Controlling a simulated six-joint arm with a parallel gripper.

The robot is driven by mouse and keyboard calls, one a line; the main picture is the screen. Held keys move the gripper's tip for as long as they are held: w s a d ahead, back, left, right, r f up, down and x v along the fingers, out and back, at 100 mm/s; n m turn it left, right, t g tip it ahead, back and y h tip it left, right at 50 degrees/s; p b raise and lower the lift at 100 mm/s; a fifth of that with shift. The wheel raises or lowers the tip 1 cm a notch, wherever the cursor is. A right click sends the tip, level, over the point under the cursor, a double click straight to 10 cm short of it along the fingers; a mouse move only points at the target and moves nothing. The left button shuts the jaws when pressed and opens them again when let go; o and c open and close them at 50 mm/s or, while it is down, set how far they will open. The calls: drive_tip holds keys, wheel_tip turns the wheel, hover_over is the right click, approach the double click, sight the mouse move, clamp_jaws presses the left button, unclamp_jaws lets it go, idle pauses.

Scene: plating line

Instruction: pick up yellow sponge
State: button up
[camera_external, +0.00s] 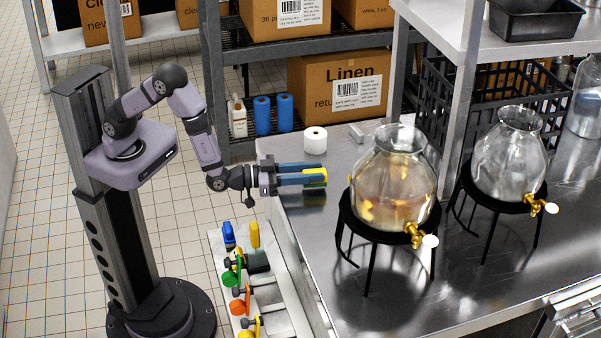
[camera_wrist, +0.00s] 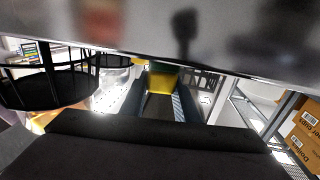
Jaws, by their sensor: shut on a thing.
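My gripper (camera_external: 302,175) is stretched out over the left edge of the steel counter (camera_external: 386,316), with its blue fingers pointing right. It is shut on the yellow sponge (camera_external: 316,177), which shows as a yellow strip at the fingertips. In the wrist view the sponge (camera_wrist: 162,79) is a yellow block with a dark green part, between the two fingers (camera_wrist: 160,95). Much of the sponge is hidden by the fingers. It appears held above the counter, with a dark reflection below.
A glass dispenser (camera_external: 394,185) on a black stand is just right of my gripper, and a second dispenser (camera_external: 506,155) stands farther right. A white roll (camera_external: 315,140) stands behind the gripper. A white tray (camera_external: 290,318) with colored tools is below left. The counter's front middle is clear.

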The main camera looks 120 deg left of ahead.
sight(311, 172)
wheel_tip(311, 172, up, 8)
drive_tip(key=shift+r+b, duration=0.2)
drive_tip(key=shift+b, duration=0.2)
